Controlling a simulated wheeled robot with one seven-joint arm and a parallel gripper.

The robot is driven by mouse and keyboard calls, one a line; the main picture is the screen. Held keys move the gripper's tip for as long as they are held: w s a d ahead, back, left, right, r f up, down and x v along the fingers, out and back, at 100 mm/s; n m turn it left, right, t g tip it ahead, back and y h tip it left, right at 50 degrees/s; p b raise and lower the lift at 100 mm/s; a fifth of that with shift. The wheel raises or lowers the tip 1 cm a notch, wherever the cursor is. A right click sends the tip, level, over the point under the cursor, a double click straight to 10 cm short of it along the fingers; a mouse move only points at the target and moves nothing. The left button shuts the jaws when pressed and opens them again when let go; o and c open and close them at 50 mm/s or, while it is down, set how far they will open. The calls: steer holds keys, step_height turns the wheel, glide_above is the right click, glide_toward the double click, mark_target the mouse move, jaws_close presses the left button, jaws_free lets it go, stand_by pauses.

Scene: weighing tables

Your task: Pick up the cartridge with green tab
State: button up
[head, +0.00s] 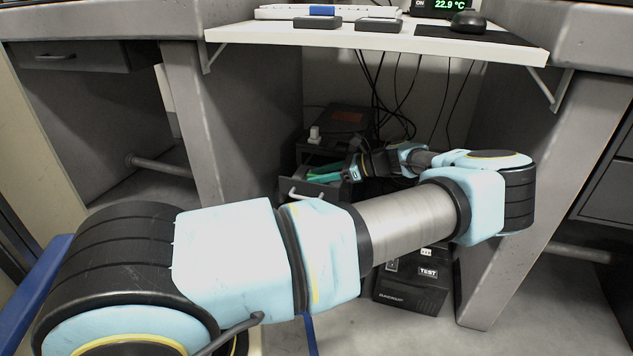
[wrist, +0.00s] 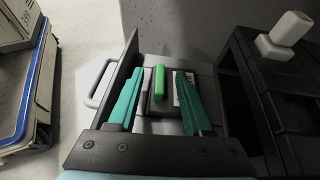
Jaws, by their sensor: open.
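The cartridge with the green tab (wrist: 158,84) lies in an open drawer (wrist: 130,55) in the wrist view. The green tab stands up, and dark parts show around it. My gripper (wrist: 160,72) is open, with one teal finger to the left of the tab and one to the right. Neither finger visibly touches the tab, and I cannot tell how far above it they are. In the head view my gripper (head: 347,172) reaches over the open drawer (head: 312,190) under the desk. Green shows there, but the cartridge cannot be made out clearly.
A white drawer handle (wrist: 100,84) is at the left. A dark unit with a white knob (wrist: 290,28) stands at the right. In the head view, a white shelf (head: 400,42) overhangs my arm, cables hang behind, and a black box (head: 412,290) stands on the floor.

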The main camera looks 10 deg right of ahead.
jaws_close()
stand_by(0.3)
stand_by(0.3)
